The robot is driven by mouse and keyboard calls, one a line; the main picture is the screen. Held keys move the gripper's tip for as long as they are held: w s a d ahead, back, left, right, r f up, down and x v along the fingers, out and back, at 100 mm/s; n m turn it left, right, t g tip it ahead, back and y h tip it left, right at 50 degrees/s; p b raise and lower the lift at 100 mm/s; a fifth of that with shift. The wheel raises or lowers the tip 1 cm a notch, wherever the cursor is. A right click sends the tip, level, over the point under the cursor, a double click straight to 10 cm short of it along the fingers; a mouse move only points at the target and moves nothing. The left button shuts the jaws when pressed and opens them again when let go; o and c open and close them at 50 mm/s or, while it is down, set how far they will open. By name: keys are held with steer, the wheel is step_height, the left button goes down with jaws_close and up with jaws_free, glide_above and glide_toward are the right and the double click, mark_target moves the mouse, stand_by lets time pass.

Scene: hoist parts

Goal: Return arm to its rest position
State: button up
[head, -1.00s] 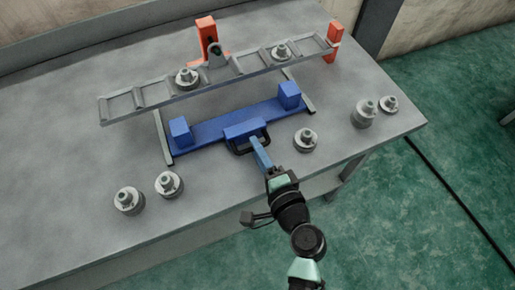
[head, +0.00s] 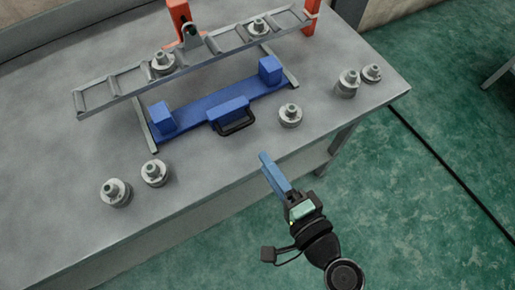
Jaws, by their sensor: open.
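My gripper (head: 268,160) is at the lower middle of the head view, at the table's front edge. Its blue fingers point up and left toward the table. The fingers hold nothing that I can see. The blue fixture (head: 195,110) with two raised blocks lies on the table beyond the gripper. Its black handle (head: 236,123) is clear of my fingers, with a gap between them.
A grey ladder-like rack (head: 115,88) with two metal parts on it stands behind the fixture, beside orange posts (head: 178,15). Several metal parts stand on the grey table (head: 60,150), including one (head: 290,114) near the gripper. The green floor (head: 420,220) at right is open.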

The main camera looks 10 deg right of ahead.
steer(key=shift+s+d+r, duration=0.15)
steer(key=shift+s+d, duration=0.05)
steer(key=shift+s, duration=0.45)
steer(key=w+a+r+n+t+p, duration=0.1)
steer(key=w+r+n+p, duration=0.3)
steer(key=r, duration=0.6)
steer(key=w+a+r+n+t+h, duration=0.1)
steer(key=w+r+n+t, duration=0.15)
steer(key=w+r, duration=0.55)
steer(key=w+a+r+n+t+p, duration=0.1)
steer(key=w+a+r+n, duration=0.15)
steer(key=r, duration=0.95)
steer(key=s+a+r+n+t+h+p, duration=0.1)
steer(key=s+r+t, duration=0.1)
steer(key=r, duration=0.9)
steer(key=s+r+n+t+h+p, duration=0.1)
steer(key=s+r+n+t+p, duration=0.1)
steer(key=r, duration=1)
steer(key=s+a+r+n+t+h+p, duration=0.1)
steer(key=s+r+t, duration=0.3)
steer(key=r, duration=0.7)
steer(key=shift+s+a+r+n+h, duration=0.15)
steer(key=shift+a+r+n+h, duration=0.2)
steer(key=shift+n, duration=0.35)
steer(key=shift+f, duration=0.15)
